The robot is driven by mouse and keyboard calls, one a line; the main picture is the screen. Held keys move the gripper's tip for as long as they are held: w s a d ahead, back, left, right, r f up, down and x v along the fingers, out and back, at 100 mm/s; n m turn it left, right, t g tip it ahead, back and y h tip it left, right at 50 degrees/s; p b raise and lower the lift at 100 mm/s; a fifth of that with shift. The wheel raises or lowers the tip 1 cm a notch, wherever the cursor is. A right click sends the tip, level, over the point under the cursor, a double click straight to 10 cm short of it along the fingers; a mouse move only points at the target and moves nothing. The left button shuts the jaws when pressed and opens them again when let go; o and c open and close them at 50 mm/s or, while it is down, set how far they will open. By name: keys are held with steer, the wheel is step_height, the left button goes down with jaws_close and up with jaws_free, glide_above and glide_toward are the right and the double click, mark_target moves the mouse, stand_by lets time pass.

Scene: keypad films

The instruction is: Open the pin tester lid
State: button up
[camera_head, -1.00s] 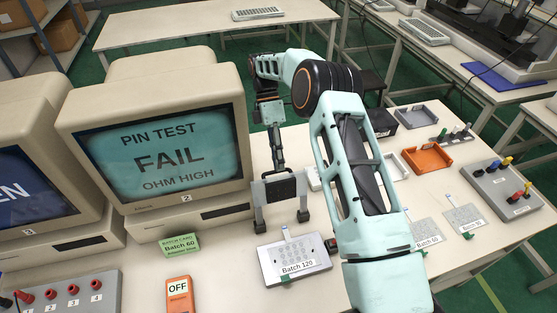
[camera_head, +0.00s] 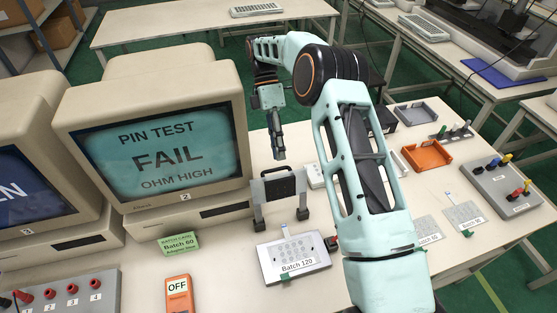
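The pin tester lid (camera_head: 263,190) is a grey plate on two legs with black feet, and a black handle (camera_head: 291,175) is on its upper part. It stands raised behind a white plate with a keypad film labelled Batch 120 (camera_head: 296,252). My gripper (camera_head: 280,155) points down just above and behind the handle, apart from it. Its fingers look narrow from this side, so I cannot tell whether they are open or shut. The monitor (camera_head: 160,155) to the left reads PIN TEST FAIL, OHM HIGH.
A green Batch 60 card (camera_head: 179,243) and an orange device reading OFF (camera_head: 178,294) lie in front of the monitor. My arm covers the table's middle right. Orange (camera_head: 427,155) and grey trays (camera_head: 417,113), more films and a grey box with plugs (camera_head: 501,183) lie on the right.

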steer(key=shift+r, duration=2.15)
steer(key=shift+s, duration=0.1)
